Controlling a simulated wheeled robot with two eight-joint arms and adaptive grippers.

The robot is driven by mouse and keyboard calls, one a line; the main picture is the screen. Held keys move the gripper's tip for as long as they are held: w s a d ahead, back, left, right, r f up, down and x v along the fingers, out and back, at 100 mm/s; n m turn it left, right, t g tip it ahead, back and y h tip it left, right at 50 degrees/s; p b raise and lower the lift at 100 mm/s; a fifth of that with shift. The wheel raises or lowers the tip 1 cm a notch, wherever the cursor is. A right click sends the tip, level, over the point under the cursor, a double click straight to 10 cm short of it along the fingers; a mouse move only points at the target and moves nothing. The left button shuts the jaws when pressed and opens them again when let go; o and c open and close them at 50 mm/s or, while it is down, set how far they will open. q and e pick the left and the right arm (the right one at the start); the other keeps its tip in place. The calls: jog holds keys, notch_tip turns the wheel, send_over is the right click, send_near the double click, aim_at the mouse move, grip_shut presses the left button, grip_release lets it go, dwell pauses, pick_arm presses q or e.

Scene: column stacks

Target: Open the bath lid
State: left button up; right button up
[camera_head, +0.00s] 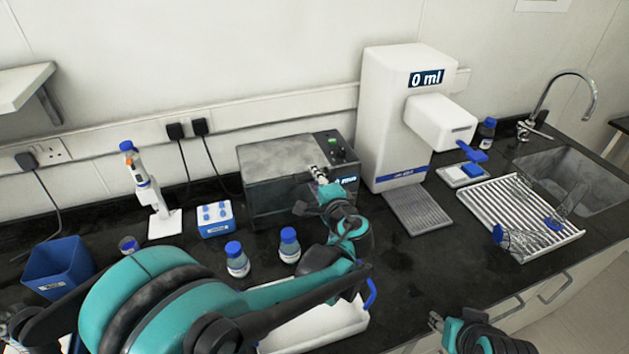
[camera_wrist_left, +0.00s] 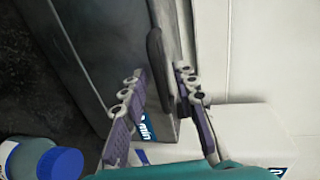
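The bath (camera_head: 285,200) is a grey metal box with its lid (camera_head: 280,155) down, standing against the back wall. A control panel (camera_head: 335,147) is at its right end. My left gripper (camera_head: 319,174) is at the front right of the bath, near the lid's front edge. In the left wrist view its fingers (camera_wrist_left: 160,75) are spread, with the dark lid handle (camera_wrist_left: 157,55) between them and gaps visible on both sides. My right gripper (camera_head: 436,320) is low at the front of the bench, away from the bath; its fingers are too small to judge.
Two blue-capped bottles (camera_head: 289,245) (camera_head: 237,260) stand in front of the bath, with a white tray (camera_head: 310,328) nearer me. The white dispenser (camera_head: 385,120) stands close on the right. A blue block (camera_head: 215,220) and pipette stand (camera_head: 165,224) are left.

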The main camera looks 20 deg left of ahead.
pick_arm(q)
grip_shut()
jog(key=shift+r, duration=0.1)
dwell(0.3)
